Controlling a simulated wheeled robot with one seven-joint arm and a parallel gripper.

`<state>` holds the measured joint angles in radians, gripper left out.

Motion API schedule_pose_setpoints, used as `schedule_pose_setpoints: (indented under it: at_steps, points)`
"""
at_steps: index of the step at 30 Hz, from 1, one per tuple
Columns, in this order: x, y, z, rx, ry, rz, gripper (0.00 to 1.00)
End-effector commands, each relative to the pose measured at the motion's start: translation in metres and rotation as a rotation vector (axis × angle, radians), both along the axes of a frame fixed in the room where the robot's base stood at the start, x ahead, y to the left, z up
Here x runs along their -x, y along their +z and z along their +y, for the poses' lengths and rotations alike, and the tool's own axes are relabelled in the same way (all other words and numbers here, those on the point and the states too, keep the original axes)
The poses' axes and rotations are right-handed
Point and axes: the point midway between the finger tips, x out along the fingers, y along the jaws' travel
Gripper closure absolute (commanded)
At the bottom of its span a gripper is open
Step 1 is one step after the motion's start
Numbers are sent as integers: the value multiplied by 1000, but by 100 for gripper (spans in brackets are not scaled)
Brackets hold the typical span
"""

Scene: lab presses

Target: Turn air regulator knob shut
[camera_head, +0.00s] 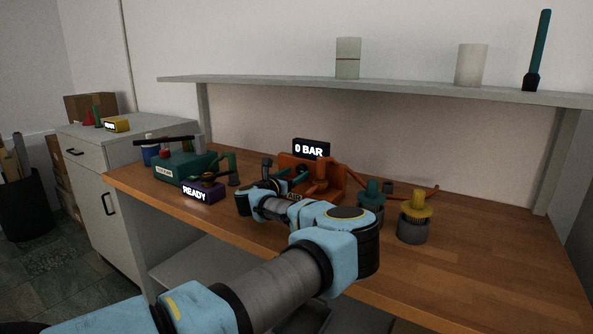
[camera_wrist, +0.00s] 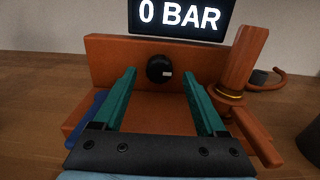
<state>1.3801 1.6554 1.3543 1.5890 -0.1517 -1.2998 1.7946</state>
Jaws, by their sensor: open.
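The air regulator knob (camera_wrist: 160,69) is a round black knob with a pale mark on its right side. It sits on the front of an orange panel (camera_wrist: 112,62), below a black display (camera_wrist: 180,16) reading "0 BAR". In the wrist view my gripper (camera_wrist: 158,84) is open, with its two teal fingers pointing at the panel, one on each side of the knob. In the head view the orange unit (camera_head: 334,182) stands on the bench beyond my arm; my arm hides the knob there.
An orange upright post with a brass ring (camera_wrist: 235,78) stands right of the fingers. A green device (camera_head: 180,168) and a "READY" display (camera_head: 203,192) are left on the wooden bench (camera_head: 490,250). A yellow-topped jar (camera_head: 414,222) stands right. The bench's right end is clear.

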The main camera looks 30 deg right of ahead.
Motion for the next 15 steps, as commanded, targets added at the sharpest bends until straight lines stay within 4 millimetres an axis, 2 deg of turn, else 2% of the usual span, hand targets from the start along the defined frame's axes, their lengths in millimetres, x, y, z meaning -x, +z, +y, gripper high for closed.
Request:
schedule_pose_setpoints:
  at_steps: [5,13,15]
  points:
    - [-6,0,-10,0,0,1,26]
    - [-6,-1,-11,0,1,1,26]
    - [-6,-1,-11,0,1,1,33]
